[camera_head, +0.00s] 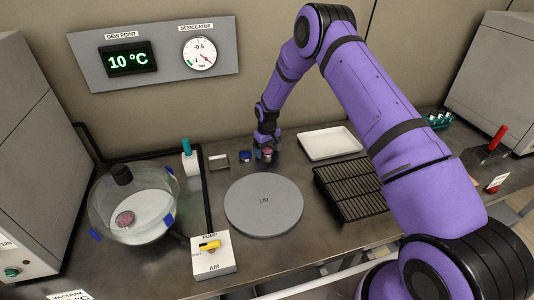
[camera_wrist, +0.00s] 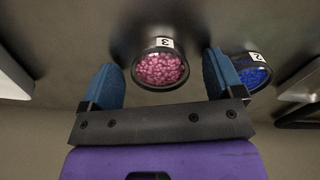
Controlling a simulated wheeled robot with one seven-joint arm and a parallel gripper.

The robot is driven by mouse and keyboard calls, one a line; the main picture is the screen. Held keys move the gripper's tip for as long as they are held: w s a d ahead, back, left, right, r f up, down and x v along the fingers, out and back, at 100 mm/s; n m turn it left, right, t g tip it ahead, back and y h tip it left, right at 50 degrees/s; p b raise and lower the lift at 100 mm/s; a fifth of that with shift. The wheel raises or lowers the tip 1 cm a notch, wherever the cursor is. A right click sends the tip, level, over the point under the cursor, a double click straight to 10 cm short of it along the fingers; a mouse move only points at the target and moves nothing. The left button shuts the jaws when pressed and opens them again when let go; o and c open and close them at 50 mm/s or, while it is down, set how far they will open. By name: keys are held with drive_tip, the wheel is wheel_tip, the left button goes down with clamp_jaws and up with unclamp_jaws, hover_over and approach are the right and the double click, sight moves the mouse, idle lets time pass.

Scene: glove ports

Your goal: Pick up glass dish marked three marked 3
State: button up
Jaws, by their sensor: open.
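The glass dish marked 3 (camera_wrist: 160,70) holds pink beads and bears a white label with a 3. In the wrist view it lies between and just beyond the fingertips of my open gripper (camera_wrist: 164,80), with no visible contact. In the head view the dish (camera_head: 267,155) stands on the bench just below my gripper (camera_head: 264,146), partly hidden by it. A dish marked 2 (camera_wrist: 252,72) with blue beads stands close beside my right-hand finger in the wrist view; it also shows in the head view (camera_head: 245,157).
A round lid (camera_head: 264,215) lies in front. A white tray (camera_head: 330,143) and a dark rack (camera_head: 348,190) are to the right.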

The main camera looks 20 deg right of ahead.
drive_tip(key=c, duration=1)
drive_tip(key=shift+r, duration=0.1)
